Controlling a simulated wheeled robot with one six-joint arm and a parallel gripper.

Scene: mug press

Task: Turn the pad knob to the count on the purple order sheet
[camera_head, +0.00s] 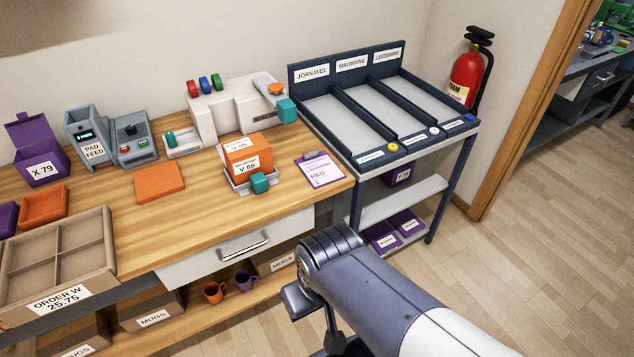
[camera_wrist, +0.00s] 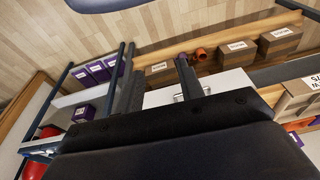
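The pad feed machine (camera_head: 88,135) stands at the back left of the wooden counter, with a small lit display whose digits are too small to read. The black pad knob (camera_head: 130,129) sits on the grey panel (camera_head: 133,150) beside it, above a red and a green button. The purple order sheet (camera_head: 319,171) lies at the counter's right end; it seems to read "RED" with a "1" below. My gripper (camera_wrist: 160,75) shows in the wrist view with its two dark fingers apart and nothing between them. It is away from the counter top, far from the knob.
An orange pad (camera_head: 160,182) lies in front of the panel. A white press (camera_head: 235,105) and an orange box (camera_head: 248,155) stand to its right. A divided carton (camera_head: 60,255) is at front left. A dark sorting rack (camera_head: 375,105) and a fire extinguisher (camera_head: 466,78) are farther right.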

